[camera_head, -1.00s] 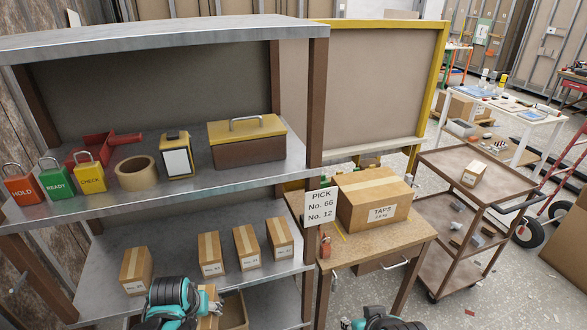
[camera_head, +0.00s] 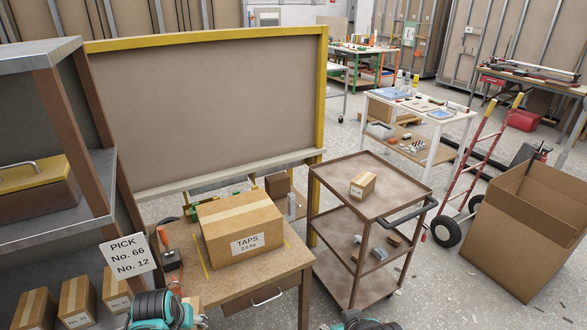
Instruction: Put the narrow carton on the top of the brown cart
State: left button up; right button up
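My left gripper (camera_head: 190,312) is at the bottom edge, in front of the wooden table. A small piece of a brown carton (camera_head: 192,302) shows at its fingers, which appear shut on it; most of this carton is hidden by the gripper and the frame edge. The brown cart (camera_head: 327,172) stands right of the table, with three levels. A small taped carton (camera_head: 362,186) sits on its top, with bare space around it. My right gripper is only partly in view at the bottom edge (camera_head: 360,322); its fingers cannot be made out.
Several small cartons (camera_head: 77,303) stand on the metal shelf at left. A hand truck (camera_head: 478,165) and a big open box (camera_head: 525,235) stand right of the cart.

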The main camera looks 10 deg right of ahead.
aim_at(388, 183)
jog(key=i+l, duration=0.1)
jog(key=l, duration=0.3)
jog(key=i+l+z, duration=0.1)
jog(key=l, duration=0.3)
jog(key=i+l, duration=0.1)
jog(key=l, duration=0.35)
jog(key=i+l+z, duration=0.1)
jog(key=l, duration=0.3)
jog(key=i+l, duration=0.15)
jog(key=l, duration=0.2)
jog(key=i+l, duration=0.15)
jog(key=l, duration=0.25)
jog(key=i+l+z, duration=0.1)
jog(key=l, duration=0.3)
jog(key=i+l+z, duration=0.2)
jog(key=i+l, duration=1.05)
